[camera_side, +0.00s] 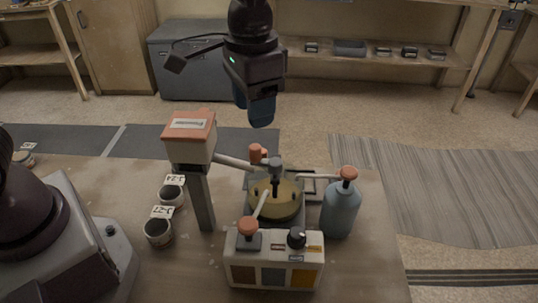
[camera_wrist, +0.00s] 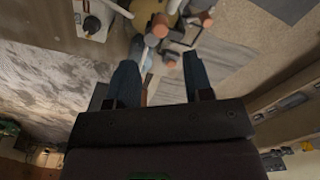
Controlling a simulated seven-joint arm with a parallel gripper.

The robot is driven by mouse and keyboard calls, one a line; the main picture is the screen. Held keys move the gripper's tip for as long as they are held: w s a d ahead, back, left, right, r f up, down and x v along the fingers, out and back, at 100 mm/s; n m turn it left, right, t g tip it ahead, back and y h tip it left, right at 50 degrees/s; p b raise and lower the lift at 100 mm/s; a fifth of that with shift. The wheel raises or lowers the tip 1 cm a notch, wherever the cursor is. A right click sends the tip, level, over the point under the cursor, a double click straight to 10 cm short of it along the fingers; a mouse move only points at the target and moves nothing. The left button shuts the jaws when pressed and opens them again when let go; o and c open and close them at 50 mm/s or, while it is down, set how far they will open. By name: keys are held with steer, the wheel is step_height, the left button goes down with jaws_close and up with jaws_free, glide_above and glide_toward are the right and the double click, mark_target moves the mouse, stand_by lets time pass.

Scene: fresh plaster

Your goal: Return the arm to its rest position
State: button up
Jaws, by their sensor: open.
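My gripper (camera_side: 261,112) hangs above the far side of the table, pointing down, higher than the things standing there. In the wrist view my gripper (camera_wrist: 162,88) shows two blue fingers spread apart with nothing between them. Below it in the side view is a mixing device with a round yellowish bowl (camera_side: 288,196). Its grey post carries an orange-topped head (camera_side: 191,137). The gripper is apart from all of these.
A blue-grey bottle (camera_side: 340,212) with an orange knob stands at the right of the bowl. A control box (camera_side: 273,262) with coloured panels is in front. Two labelled cups, one of them the nearer cup (camera_side: 158,232), stand at the left. The table's front right is clear.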

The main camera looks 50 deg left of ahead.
steer(key=shift+f, duration=0.15)
steer(key=s+a+r+n+t, duration=0.1)
steer(key=s+a+r+t, duration=0.1)
steer(key=s+a+r, duration=0.2)
steer(key=s+a+r+n+t, duration=0.2)
steer(key=s+a, duration=0.6)
steer(key=s, duration=0.4)
steer(key=shift+r+t, duration=0.8)
steer(key=shift+r, duration=0.45)
